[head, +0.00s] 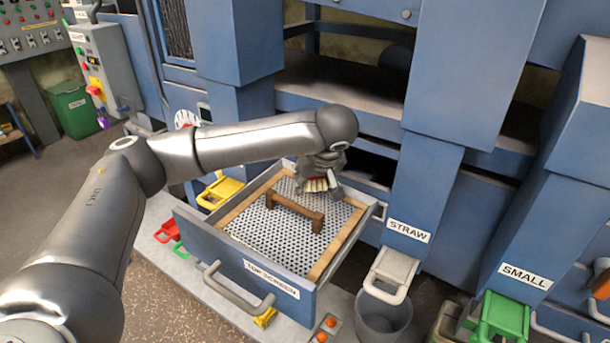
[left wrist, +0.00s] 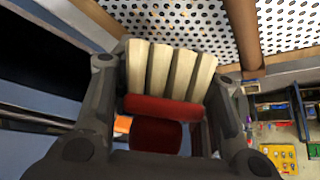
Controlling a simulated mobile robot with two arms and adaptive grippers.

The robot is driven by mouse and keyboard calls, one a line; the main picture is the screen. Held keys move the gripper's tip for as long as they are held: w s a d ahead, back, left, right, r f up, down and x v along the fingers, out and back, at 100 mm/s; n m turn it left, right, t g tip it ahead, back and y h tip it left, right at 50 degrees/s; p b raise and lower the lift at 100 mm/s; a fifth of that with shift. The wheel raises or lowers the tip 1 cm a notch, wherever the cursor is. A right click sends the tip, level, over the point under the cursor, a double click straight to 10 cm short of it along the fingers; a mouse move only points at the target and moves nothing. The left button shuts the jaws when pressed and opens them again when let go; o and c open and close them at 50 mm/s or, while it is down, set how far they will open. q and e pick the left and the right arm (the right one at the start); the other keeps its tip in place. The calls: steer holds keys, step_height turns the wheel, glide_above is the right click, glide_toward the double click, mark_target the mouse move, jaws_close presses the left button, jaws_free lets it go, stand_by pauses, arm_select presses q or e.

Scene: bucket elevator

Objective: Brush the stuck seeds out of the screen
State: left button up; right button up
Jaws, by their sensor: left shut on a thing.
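The screen (head: 262,229) is a white perforated sheet in a wooden frame, inside the pulled-out blue drawer labelled TOP SCREEN (head: 235,262). A brown wooden bar (head: 294,212) with raised ends sits across the middle of the screen. My left gripper (head: 318,180) is over the back right part of the screen, shut on a brush (left wrist: 168,70) with a red handle and pale bristle tufts. In the left wrist view the bristles point toward the perforated screen (left wrist: 165,15). Whether they touch it I cannot tell. My right gripper is not in view.
Blue chutes labelled STRAW (head: 408,231) and SMALL (head: 525,277) stand right of the drawer. A grey bucket (head: 383,318) is below the STRAW chute. A yellow scoop-like piece (head: 221,191) lies left of the drawer. Open floor is at left.

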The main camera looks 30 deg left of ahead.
arm_select(q)
steer(key=shift+s+d+b, duration=0.15)
steer(key=shift+d, duration=1.7)
steer(key=shift+s+d+b, duration=0.1)
steer(key=shift+d+b, duration=0.05)
steer(key=shift+d, duration=2.25)
steer(key=shift+r, duration=0.1)
steer(key=shift+w+a+r+b, duration=0.1)
steer(key=shift+a+r, duration=0.1)
steer(key=shift+a, duration=1.15)
steer(key=shift+w+a+r+b, duration=0.1)
steer(key=shift+a+r+b, duration=0.05)
steer(key=shift+a, duration=1.2)
steer(key=shift+w+a+r+b, duration=0.1)
steer(key=shift+a+r, duration=0.1)
steer(key=shift+a, duration=1.15)
steer(key=shift+w+a+r, duration=0.1)
steer(key=shift+a+r, duration=0.05)
steer(key=shift+a, duration=0.75)
steer(key=shift+a+r, duration=0.1)
steer(key=shift+a, duration=0.75)
steer(key=shift+w+a+r+p, duration=0.15)
steer(key=shift+a+p, duration=0.1)
steer(key=shift+a, duration=1.05)
steer(key=shift+w+a+r+p, duration=0.1)
steer(key=shift+a+r+p, duration=0.1)
steer(key=shift+a, duration=1.1)
steer(key=shift+d, duration=0.1)
